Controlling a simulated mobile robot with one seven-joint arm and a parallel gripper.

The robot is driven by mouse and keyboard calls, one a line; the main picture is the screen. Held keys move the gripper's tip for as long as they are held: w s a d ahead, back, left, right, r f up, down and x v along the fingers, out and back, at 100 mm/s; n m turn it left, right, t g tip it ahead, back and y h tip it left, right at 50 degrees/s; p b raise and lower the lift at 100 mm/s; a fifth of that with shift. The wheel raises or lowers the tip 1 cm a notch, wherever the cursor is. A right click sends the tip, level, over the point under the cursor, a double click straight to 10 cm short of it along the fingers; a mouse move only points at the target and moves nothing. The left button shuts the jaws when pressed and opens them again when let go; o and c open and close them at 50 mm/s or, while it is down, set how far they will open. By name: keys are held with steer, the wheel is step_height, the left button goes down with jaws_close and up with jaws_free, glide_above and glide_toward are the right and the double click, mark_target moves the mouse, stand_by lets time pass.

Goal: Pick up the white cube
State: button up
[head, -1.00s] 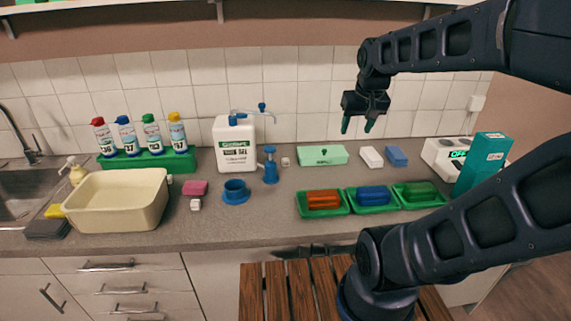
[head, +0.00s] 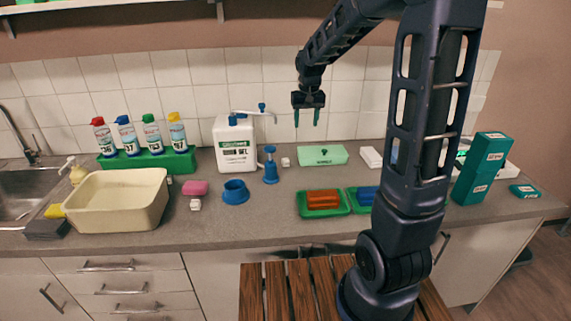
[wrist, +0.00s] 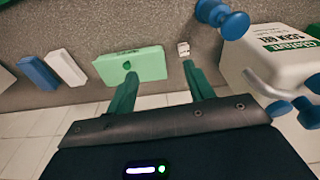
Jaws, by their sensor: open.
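A small white cube (head: 286,162) stands on the counter between the blue pump piece and the light green box; it also shows in the wrist view (wrist: 183,49). A second small white block (head: 195,204) lies farther left, in front of the pink sponge. My gripper (head: 306,121) hangs above the back of the counter, fingers down, above and slightly right of the first cube. In the wrist view my gripper (wrist: 160,74) is open and empty, with the cube beyond the right finger's tip.
A white gel canister (head: 235,145) and the blue pump piece (head: 270,166) stand left of the first cube. The light green box (head: 322,155) lies close on its right. Green trays (head: 325,212) stand in front. A cream basin (head: 117,202) is at left.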

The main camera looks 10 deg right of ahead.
steer(key=w+a+f+g, duration=0.1)
steer(key=w+a+f, duration=0.65)
steer(key=f, duration=0.35)
glide_above(286, 160)
steer(key=f, duration=0.5)
steer(key=shift+s+a+f, duration=0.2)
steer(key=shift+s+f, duration=0.05)
steer(key=shift+s, duration=0.05)
steer(key=shift+w+d+f, duration=0.1)
steer(key=shift+w+f, duration=0.1)
steer(key=shift+f, duration=1.1)
steer(key=shift+w+f, duration=0.15)
steer(key=shift+f, duration=1.15)
steer(key=shift+c, duration=0.2)
steer(key=c, duration=1)
